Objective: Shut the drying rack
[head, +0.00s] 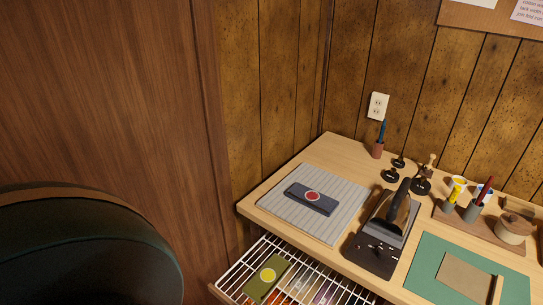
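The drying rack (246,257), a white wire shelf, sticks out from under the front edge of the wooden desk (257,206) at the bottom of the head view. A strip of brown wood shows at its lower left corner. An olive green card with a yellow disc (267,276) lies on its wires. Several paler pieces lie to the right of the card, partly seen through the wires. The rack's near side is cut off by the bottom of the picture. Neither of my grippers is in view.
On the desk are a grey ribbed mat (334,222) with a dark block, a black press (386,235), a green mat (428,268), stamps and a tool tray. A dark rounded seat (90,255) fills the lower left. A brown wooden panel (100,90) stands behind it.

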